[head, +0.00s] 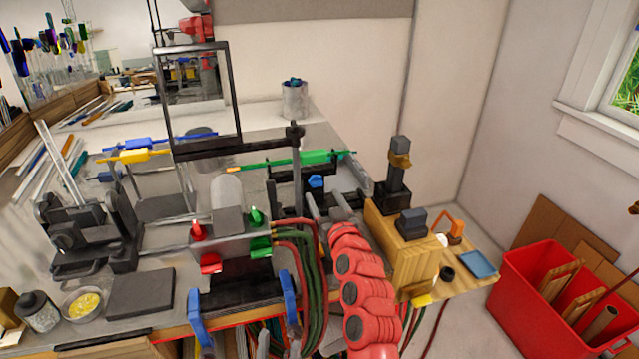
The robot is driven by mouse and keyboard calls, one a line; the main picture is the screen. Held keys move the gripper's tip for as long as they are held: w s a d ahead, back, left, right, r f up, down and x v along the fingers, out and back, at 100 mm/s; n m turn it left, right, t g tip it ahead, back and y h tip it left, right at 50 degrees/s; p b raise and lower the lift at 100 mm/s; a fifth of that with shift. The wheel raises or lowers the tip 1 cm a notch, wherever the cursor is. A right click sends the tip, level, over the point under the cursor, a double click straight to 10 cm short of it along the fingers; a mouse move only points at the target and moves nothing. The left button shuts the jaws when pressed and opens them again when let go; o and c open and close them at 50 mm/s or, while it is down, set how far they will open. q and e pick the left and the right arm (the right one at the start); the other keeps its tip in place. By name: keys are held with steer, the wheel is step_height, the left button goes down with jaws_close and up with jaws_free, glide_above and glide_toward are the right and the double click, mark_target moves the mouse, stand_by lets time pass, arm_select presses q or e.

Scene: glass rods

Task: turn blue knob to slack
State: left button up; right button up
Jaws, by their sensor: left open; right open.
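A small blue knob (316,181) sits on a dark fixture at the back middle of the bench, just below a green rod (305,160). Contact cannot be told. The knob's base is partly hidden.
A burner block (225,233) with red and green knobs stands left of my arm, with hoses beside it. A wooden stand (415,258) and dark post (398,180) are to the right. A red bin (520,300) stands on the floor at the right.

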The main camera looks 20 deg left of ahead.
mark_target(318, 184)
steer(key=p+x, duration=0.1)
steer(key=x, duration=0.2)
steer(key=shift+w+a+r, duration=0.2)
steer(key=shift+w, duration=0.1)
steer(key=shift+w+a+f+p, duration=0.25)
steer(key=shift+w+p, duration=0.1)
steer(key=shift+w, duration=0.15)
steer(key=shift+c, duration=0.3)
jaws_close()
